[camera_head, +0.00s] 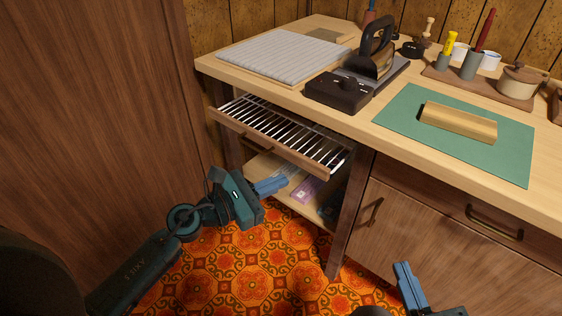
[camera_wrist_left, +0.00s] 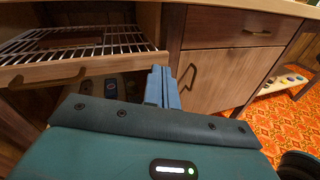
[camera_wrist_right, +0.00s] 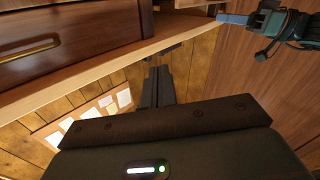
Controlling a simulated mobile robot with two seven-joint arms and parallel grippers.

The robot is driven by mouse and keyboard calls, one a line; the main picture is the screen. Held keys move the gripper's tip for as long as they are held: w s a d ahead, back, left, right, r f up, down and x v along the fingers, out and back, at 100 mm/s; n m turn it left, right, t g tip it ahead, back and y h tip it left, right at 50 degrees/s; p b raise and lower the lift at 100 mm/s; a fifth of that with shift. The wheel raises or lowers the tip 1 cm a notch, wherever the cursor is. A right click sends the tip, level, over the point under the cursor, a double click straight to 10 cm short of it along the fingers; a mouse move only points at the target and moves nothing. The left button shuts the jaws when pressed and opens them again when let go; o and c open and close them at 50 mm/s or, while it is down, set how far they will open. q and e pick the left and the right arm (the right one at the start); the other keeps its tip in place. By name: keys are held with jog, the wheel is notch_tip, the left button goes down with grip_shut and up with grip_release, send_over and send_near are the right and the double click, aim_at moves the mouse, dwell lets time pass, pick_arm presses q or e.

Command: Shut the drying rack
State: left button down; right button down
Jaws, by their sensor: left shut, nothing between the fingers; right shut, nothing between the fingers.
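The drying rack (camera_head: 285,126) is a pull-out frame of metal bars with a wooden front rail (camera_head: 303,165). It sticks out from under the left part of the counter. It also shows in the left wrist view (camera_wrist_left: 85,47), with a handle (camera_wrist_left: 48,80) on its front rail. My left gripper (camera_head: 271,186) is shut and empty, in front of and below the rail, apart from it in the head view. My right gripper (camera_head: 404,277) is shut and empty, low in front of the cupboard. In the right wrist view its fingers (camera_wrist_right: 158,85) are together.
An open shelf (camera_head: 262,166) with packets lies below the rack. To its right are a drawer (camera_head: 455,207) and a closed cupboard door (camera_head: 400,235). A large brown wooden panel (camera_head: 95,110) stands at the left. The counter holds an iron (camera_head: 374,52) and a green mat (camera_head: 485,158).

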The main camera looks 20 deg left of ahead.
pick_arm(q)
jog(key=s+a+f+n+t+y, duration=0.2)
jog(key=s+a+n+t+y, duration=0.1)
jog(key=a+n+y, duration=0.3)
jog(key=w+d, duration=0.2)
jog(key=w, duration=0.4)
jog(key=w+d+h+p, duration=0.1)
jog(key=w+d, duration=0.1)
jog(key=w, duration=0.4)
jog(key=shift+w+d, duration=0.25)
jog(key=shift+w, duration=0.15)
pick_arm(e)
jog(key=shift+d+m+g+h, duration=0.25)
jog(key=shift+m+g+h, duration=0.05)
jog(key=shift+h, duration=0.1)
pick_arm(q)
jog(key=shift+w+r, duration=0.1)
